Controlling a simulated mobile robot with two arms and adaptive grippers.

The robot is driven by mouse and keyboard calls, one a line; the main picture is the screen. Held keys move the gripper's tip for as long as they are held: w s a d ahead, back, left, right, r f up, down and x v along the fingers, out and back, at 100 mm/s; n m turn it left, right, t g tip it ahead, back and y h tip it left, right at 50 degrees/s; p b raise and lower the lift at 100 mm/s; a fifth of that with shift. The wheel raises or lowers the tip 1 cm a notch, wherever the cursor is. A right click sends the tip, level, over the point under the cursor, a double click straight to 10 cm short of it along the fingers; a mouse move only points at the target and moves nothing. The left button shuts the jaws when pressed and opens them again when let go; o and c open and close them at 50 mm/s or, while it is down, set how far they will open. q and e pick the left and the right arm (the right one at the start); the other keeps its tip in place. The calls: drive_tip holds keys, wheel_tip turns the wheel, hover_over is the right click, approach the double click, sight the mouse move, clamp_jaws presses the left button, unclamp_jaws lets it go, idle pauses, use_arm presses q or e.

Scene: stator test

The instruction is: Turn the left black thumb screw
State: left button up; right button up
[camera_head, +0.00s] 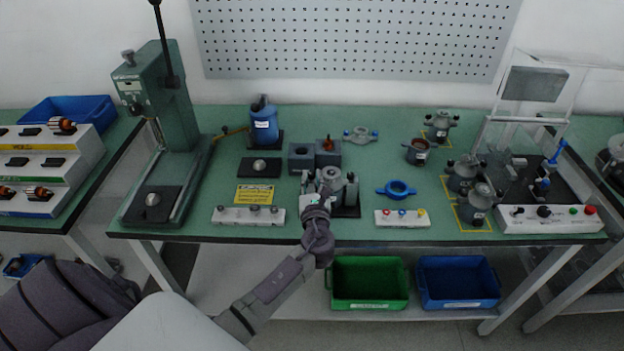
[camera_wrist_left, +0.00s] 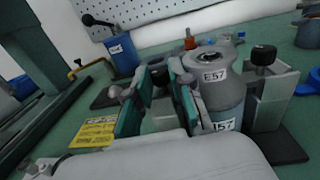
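The grey stator labelled E57 (camera_wrist_left: 222,85) stands upright in a fixture with a black base (camera_wrist_left: 285,148); it also shows in the head view (camera_head: 332,176). The right black thumb screw (camera_wrist_left: 263,55) is on the fixture's right grey bracket, clear of my gripper. My left gripper (camera_wrist_left: 158,100) is at the fixture's left side, its teal-padded fingers apart. The left black thumb screw (camera_wrist_left: 160,76) shows partly in the gap between them; I cannot tell whether a finger touches it. In the head view my left gripper (camera_head: 314,189) hides much of the fixture's left side. My right gripper is not in view.
A green press (camera_head: 165,110) stands at the left, and a blue container (camera_head: 264,124) behind the fixture. A yellow sign (camera_wrist_left: 95,133) and a white button strip (camera_head: 248,216) lie left of my gripper. A blue ring (camera_head: 381,190) lies to the right.

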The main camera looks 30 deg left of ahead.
use_arm(q)
drive_tip(key=o, duration=0.3)
drive_tip(key=shift+s+d, duration=0.35)
drive_tip(key=shift+s, duration=0.1)
drive_tip(key=v, duration=0.7)
drive_tip(key=shift+a, duration=0.1)
